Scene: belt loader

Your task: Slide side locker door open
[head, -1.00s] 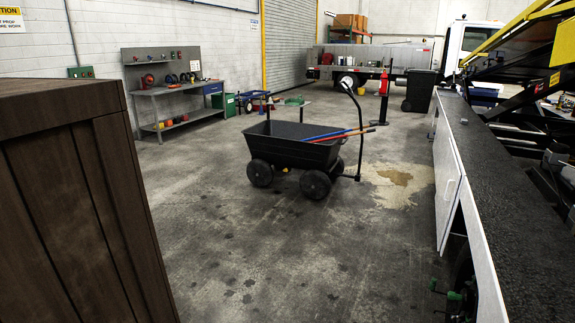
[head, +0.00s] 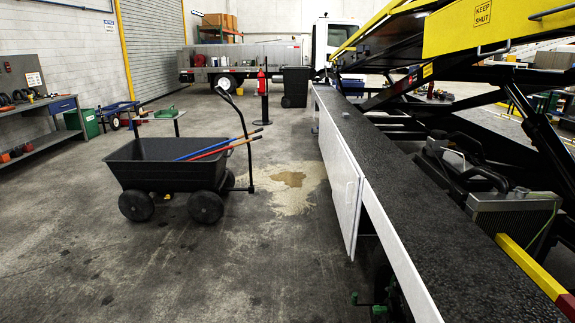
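The side locker door (head: 339,180) is a white panel on the left side of the belt loader's long body, under its black textured top (head: 400,200). A pale upright handle (head: 349,194) sits near the panel's near edge. Nearer me, beside the panel, is a dark open space under the white side rail (head: 398,252). Something with green parts (head: 378,308) shows low in it; I cannot tell what it is. Neither of my grippers is in the head view.
A black garden cart (head: 170,170) holding long-handled tools stands left of the loader. A wet patch (head: 290,180) lies on the floor between them. The near left floor is clear. The loader's yellow boom (head: 500,28) rises at the right.

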